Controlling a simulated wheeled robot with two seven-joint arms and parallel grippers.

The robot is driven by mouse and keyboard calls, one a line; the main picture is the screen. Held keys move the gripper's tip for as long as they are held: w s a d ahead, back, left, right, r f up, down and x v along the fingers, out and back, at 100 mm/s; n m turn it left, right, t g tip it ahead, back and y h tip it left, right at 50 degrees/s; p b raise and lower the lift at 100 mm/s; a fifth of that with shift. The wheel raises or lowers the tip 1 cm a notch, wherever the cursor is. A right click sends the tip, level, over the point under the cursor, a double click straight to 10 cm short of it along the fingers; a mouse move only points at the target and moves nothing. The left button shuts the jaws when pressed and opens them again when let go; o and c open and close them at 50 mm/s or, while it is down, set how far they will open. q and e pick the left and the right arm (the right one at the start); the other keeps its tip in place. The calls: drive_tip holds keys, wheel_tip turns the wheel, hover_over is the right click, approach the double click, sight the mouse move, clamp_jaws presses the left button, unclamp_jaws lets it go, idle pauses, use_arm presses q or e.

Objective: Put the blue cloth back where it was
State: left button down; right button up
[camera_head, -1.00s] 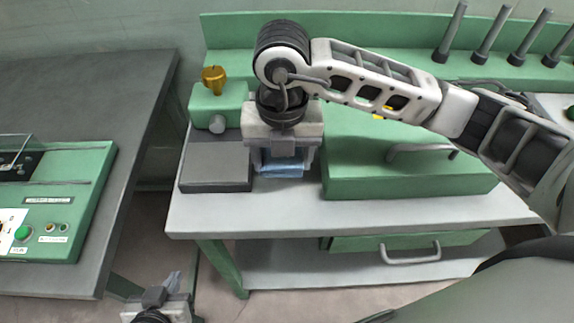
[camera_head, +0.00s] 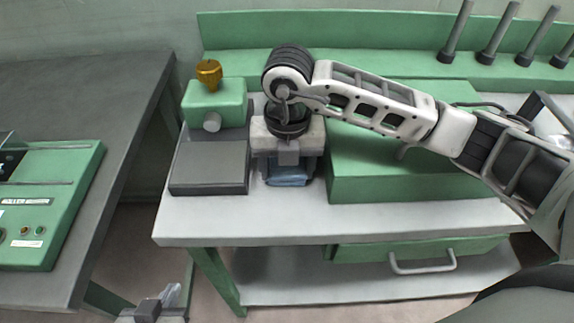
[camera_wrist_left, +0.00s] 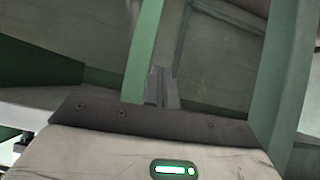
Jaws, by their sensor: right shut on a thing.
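The blue cloth (camera_head: 288,172) is a small folded piece in the head view. It is low between the fingers of my right gripper (camera_head: 288,178), at the grey-white bench top between the grey block and the green box. My right gripper is shut on the cloth and points down; its body hides the cloth's upper part. I cannot tell whether the cloth touches the bench top. My left gripper (camera_head: 170,296) is low at the bottom edge of the head view, away from the cloth. Its fingers also show in the left wrist view (camera_wrist_left: 161,88), close together with nothing seen between them.
A grey block (camera_head: 210,165) with a green unit (camera_head: 215,103) and brass knob stands left of the right gripper. A green box (camera_head: 400,180) stands right of it. The bench front (camera_head: 400,220) is clear. A green machine panel (camera_head: 50,200) sits on the dark left table.

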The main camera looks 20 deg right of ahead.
sight(287, 169)
drive_tip(key=o, duration=0.9)
drive_tip(key=shift+f, duration=0.1)
drive_tip(key=shift+r+p, duration=0.35)
drive_tip(key=shift+r, duration=0.05)
wheel_tip(287, 169, up, 9)
drive_tip(key=p, duration=0.6)
drive_tip(key=shift+f, duration=0.2)
use_arm(q)
drive_tip(key=shift+s+a+r+y, duration=0.1)
drive_tip(key=shift+a+r, duration=0.1)
drive_tip(key=shift+r, duration=0.25)
drive_tip(key=shift+w+a+r+y, duration=0.1)
drive_tip(key=shift+a+r, duration=0.15)
drive_tip(key=shift+r, duration=0.25)
drive_tip(key=shift+s+a+r+y, duration=0.1)
drive_tip(key=shift+a+r, duration=0.1)
drive_tip(key=shift+r, duration=0.25)
use_arm(e)
drive_tip(key=shift+r, duration=1.5)
use_arm(q)
drive_tip(key=shift+d, duration=0.15)
drive_tip(key=shift+s, duration=0.1)
